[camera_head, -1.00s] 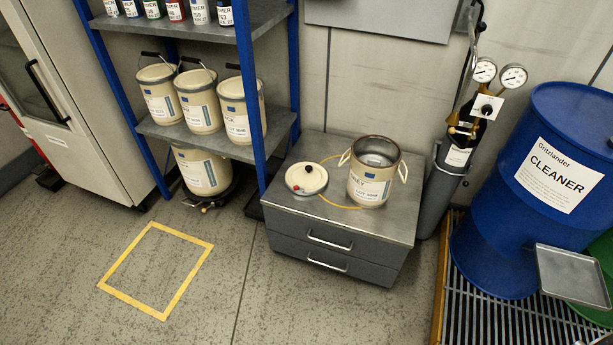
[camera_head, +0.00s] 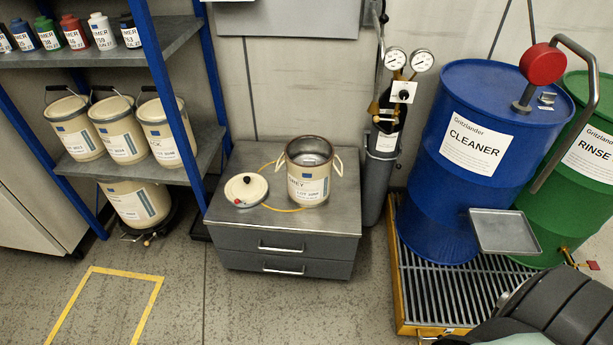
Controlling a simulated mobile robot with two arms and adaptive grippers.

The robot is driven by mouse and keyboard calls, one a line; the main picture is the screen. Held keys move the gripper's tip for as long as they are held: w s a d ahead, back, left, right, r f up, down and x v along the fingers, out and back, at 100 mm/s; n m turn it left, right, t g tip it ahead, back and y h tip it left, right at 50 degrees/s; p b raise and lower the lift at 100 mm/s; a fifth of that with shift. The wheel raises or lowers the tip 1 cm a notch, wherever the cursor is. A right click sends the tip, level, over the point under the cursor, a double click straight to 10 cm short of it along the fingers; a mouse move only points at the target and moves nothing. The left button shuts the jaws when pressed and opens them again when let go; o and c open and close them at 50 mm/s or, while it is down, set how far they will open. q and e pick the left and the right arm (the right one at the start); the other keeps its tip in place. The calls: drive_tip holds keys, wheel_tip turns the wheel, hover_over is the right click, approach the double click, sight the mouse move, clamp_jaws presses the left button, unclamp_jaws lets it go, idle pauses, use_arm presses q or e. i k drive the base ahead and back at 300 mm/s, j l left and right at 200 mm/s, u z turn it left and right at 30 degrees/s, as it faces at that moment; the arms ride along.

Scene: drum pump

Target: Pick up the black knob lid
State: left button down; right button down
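The cream lid (camera_head: 246,190) with a black knob (camera_head: 247,180) on top lies flat on the grey drawer cabinet (camera_head: 340,200). A small red part shows on the lid's left side. A yellow cord runs from near the lid around to the open cream pot (camera_head: 309,172), which stands to the lid's right. The pot has two side handles and a label. Neither of my grippers shows; only a dark part of my arm is at the bottom right.
A blue cleaner drum (camera_head: 482,150) and a green rinse drum (camera_head: 590,150) stand on a grated pallet (camera_head: 440,300) at the right. A metal tray (camera_head: 503,232) juts from the blue drum. A gas cylinder (camera_head: 380,165) stands beside the cabinet. Shelves with cream buckets (camera_head: 118,130) are left.

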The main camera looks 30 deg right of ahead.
sight(252, 188)
drive_tip(key=i+l+u, duration=0.5)
drive_tip(key=i+l, duration=0.35)
drive_tip(key=i, duration=0.15)
